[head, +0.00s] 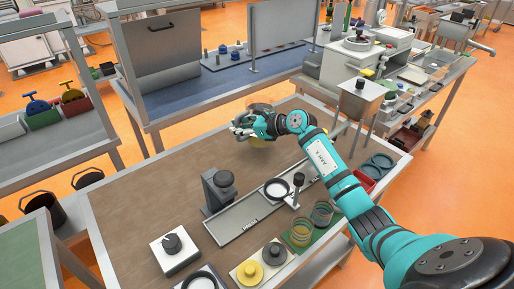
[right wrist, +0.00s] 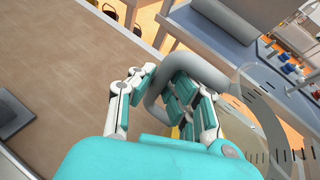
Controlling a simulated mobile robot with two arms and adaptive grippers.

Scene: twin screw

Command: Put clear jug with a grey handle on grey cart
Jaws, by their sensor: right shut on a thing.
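The clear jug (head: 262,108) is at the far edge of the brown-topped workbench in the head view, partly hidden by my right gripper (head: 242,125). In the right wrist view, the fingers of my right gripper (right wrist: 165,88) are closed around the thick grey handle (right wrist: 203,70). The jug's transparent body, with dark scale marks (right wrist: 262,110), shows on the right of that view. I cannot tell whether the jug's base touches the bench. I cannot make out for certain which piece of furniture is the grey cart. My left gripper is not in view.
The workbench (head: 135,190) is bare on its left. A grey stand (head: 217,190), a long metal plate (head: 240,218) and jars (head: 300,233) occupy its middle and front. A blue-topped bench (head: 190,98) stands behind. Orange floor lies around.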

